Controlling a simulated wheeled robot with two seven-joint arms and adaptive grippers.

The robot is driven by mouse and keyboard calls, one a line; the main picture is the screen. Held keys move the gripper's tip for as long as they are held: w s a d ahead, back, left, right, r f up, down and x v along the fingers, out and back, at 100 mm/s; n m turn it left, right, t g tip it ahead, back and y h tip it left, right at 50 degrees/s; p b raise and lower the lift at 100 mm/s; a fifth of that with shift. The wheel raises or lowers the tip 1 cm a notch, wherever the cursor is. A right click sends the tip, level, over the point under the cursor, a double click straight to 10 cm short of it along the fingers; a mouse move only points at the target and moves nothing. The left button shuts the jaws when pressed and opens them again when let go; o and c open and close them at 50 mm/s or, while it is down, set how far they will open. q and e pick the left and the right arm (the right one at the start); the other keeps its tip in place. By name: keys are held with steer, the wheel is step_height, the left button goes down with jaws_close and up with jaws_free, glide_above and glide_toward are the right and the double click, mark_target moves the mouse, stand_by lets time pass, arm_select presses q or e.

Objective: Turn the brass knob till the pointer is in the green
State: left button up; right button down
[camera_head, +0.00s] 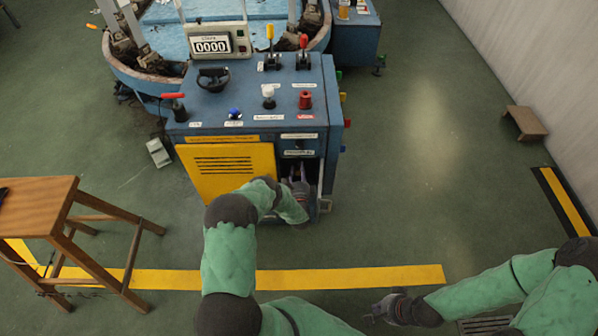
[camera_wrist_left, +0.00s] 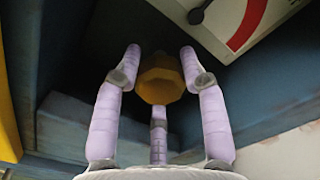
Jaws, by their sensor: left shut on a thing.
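The brass knob (camera_wrist_left: 162,78) is a faceted, yellow-brown knob in a dark recess in the left wrist view. My left gripper (camera_wrist_left: 160,75) has its pale fingers around the knob, shut on it. In the head view my left gripper (camera_head: 298,186) reaches into the open bay at the front right of the blue console, and the knob is hidden there. A white gauge (camera_wrist_left: 240,28) is partly in view above right of the knob, with a red band and part of a dark pointer (camera_wrist_left: 198,12); no green shows. My right gripper (camera_head: 382,308) is low over the floor, too small to judge.
The blue console (camera_head: 230,100) carries levers, buttons and a counter (camera_head: 210,46) reading 0000. A yellow panel (camera_head: 225,170) is left of the bay. A wooden stool (camera_head: 40,205) stands at left and a small one (camera_head: 525,121) at right.

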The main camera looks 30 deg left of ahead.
arm_select(q)
steer(key=shift+w+d, duration=0.15)
stand_by(0.3)
steer(key=o, duration=1.2)
steer(key=shift+c, duration=0.2)
